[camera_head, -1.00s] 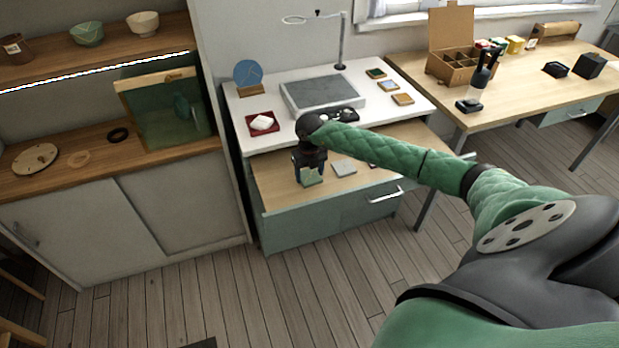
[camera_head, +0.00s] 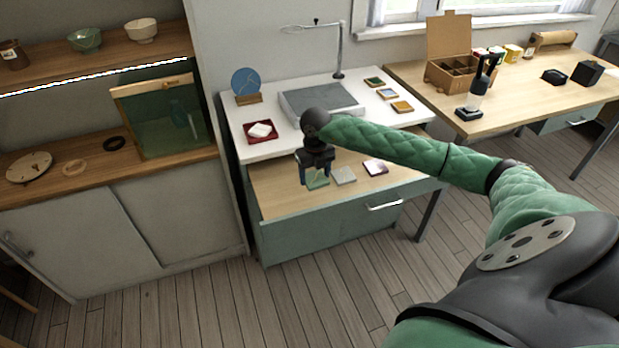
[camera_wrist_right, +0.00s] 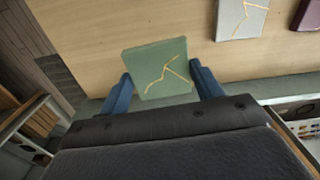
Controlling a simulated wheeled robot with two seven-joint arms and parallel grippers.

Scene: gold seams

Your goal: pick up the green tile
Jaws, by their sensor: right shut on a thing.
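The green tile (camera_head: 318,182) with gold seam lines is between the fingers of my right gripper (camera_head: 317,176), at the pull-out wooden surface under the white desk. In the right wrist view the tile (camera_wrist_right: 157,70) sits between the two blue fingers of the right gripper (camera_wrist_right: 163,85), which is shut on it. Its branching gold seam faces the camera. I cannot tell clearly how far the tile is above the wood. My left gripper is not in view.
A grey tile (camera_head: 344,175) and a dark purple tile (camera_head: 376,167) lie to the right on the wooden surface (camera_head: 275,203). Above are a red tray (camera_head: 250,138) with a white piece, a grey slab (camera_head: 322,100) and several small tiles. A cabinet (camera_head: 190,205) stands left.

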